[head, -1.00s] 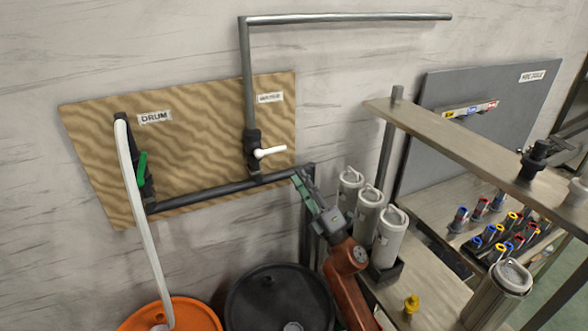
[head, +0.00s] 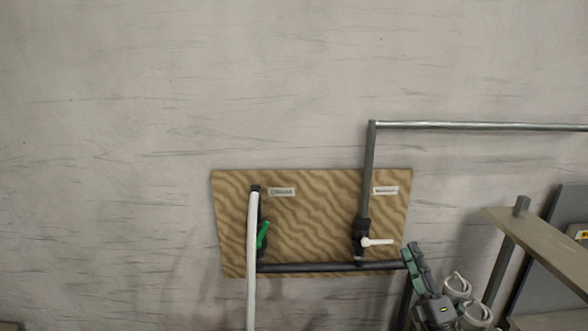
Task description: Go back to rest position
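My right gripper (head: 413,252) shows at the lower right in the head view, pointing up. It is in front of the right end of the dark horizontal pipe (head: 320,267). Its two fingers overlap in this view, so I cannot tell whether they are open or shut. I see no object held in it. My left gripper is not in view.
A wooden board (head: 310,220) on the wall carries a green-handled valve (head: 262,236) with a white hose (head: 252,270) and a white-handled valve (head: 375,242).

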